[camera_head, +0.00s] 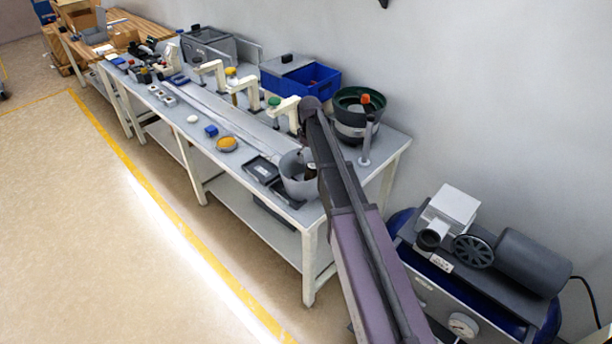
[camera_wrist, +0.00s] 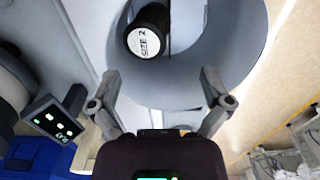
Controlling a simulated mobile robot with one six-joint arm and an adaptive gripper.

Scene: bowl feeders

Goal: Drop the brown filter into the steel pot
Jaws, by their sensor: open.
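The steel pot (camera_head: 293,186) is a grey open cylinder at the near right end of the workbench. In the wrist view its wide grey wall (camera_wrist: 243,50) curves around the top of the picture. The filter (camera_wrist: 148,32) shows there as a dark cylinder with a white printed end, within the ring of the pot; how deep it sits I cannot tell. A small brown patch shows in the pot's mouth in the head view, partly behind my arm. My gripper (camera_wrist: 160,82) is open, fingers apart, with nothing between them; the filter is beyond the fingertips.
A dark green bowl feeder (camera_head: 358,108) stands behind the pot, with a grey post beside it. A blue bin (camera_head: 315,84) is at the bench's back. Black trays (camera_head: 262,169) lie left of the pot. A compressor (camera_head: 480,250) stands at right. The floor at left is clear.

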